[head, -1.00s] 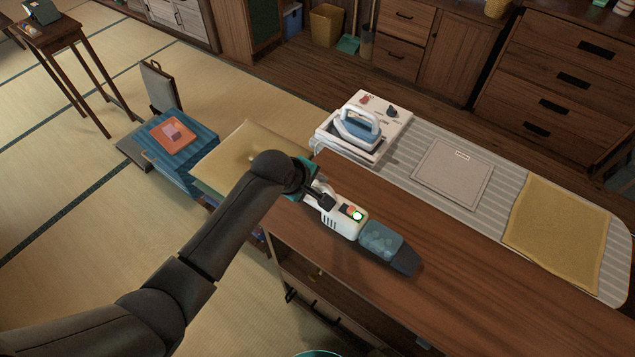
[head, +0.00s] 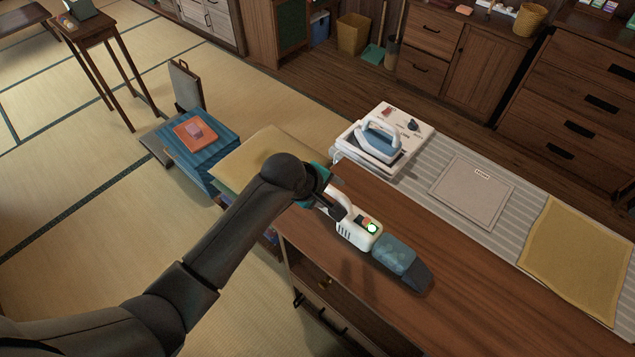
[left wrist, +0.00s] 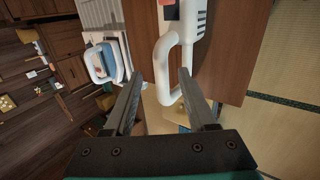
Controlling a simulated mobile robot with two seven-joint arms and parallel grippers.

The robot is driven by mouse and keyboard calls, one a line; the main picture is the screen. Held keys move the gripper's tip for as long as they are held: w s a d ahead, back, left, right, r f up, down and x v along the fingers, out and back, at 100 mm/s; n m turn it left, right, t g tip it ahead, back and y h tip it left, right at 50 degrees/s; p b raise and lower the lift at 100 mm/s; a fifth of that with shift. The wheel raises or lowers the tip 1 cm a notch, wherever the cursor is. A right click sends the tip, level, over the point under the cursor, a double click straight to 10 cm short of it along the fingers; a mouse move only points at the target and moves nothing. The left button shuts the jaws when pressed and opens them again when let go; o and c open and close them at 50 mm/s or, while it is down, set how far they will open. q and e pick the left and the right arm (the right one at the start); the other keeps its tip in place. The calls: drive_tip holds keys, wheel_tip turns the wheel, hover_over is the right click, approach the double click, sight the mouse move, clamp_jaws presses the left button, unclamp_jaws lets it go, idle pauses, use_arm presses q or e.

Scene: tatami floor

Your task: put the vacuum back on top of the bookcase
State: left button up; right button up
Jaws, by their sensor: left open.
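The handheld vacuum, with a white body (head: 352,234), a lit green button and a blue-grey clear bin, lies on the wooden top of the bookcase (head: 480,285), its dark nozzle pointing to the lower right. My left gripper (head: 345,208) is at its handle end. In the left wrist view, the fingers of my left gripper (left wrist: 161,78) are apart, on either side of the white loop handle (left wrist: 164,60), with gaps visible beside it. The vacuum's underside is hidden, so its full contact with the top cannot be seen. My right gripper is not in view.
An ironing board (head: 518,218) behind the bookcase holds an iron (head: 379,140), a grey panel (head: 472,192) and a yellow cloth (head: 578,255). A tan cushion (head: 262,155) and a blue stack (head: 203,160) are left. The bookcase top is clear right of the vacuum.

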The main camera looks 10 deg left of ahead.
use_arm(q)
drive_tip(key=p+v, duration=0.1)
drive_tip(key=v, duration=0.7)
drive_tip(key=shift+r, duration=0.3)
drive_tip(key=shift+s+a, duration=0.1)
drive_tip(key=s+a+f+m+g+y, duration=0.1)
drive_tip(key=s+a+f+m, duration=0.25)
drive_tip(key=f, duration=0.85)
drive_tip(key=s+a+f+m+g+y, duration=0.15)
drive_tip(key=s+a+f, duration=0.3)
drive_tip(key=f, duration=0.65)
drive_tip(key=s+a+f+m, duration=0.1)
drive_tip(key=s+f+m, duration=0.2)
drive_tip(key=s, duration=0.6)
drive_tip(key=s+a+f+m+g+y, duration=0.1)
drive_tip(key=s+a+f+m, duration=0.1)
drive_tip(key=s+f, duration=0.4)
drive_tip(key=s+a+f+m+g, duration=0.1)
drive_tip(key=s+f+m, duration=0.3)
drive_tip(key=s, duration=1)
drive_tip(key=shift+s+a+f, duration=0.15)
drive_tip(key=shift+a+f, duration=0.45)
drive_tip(key=shift+f, duration=0.2)
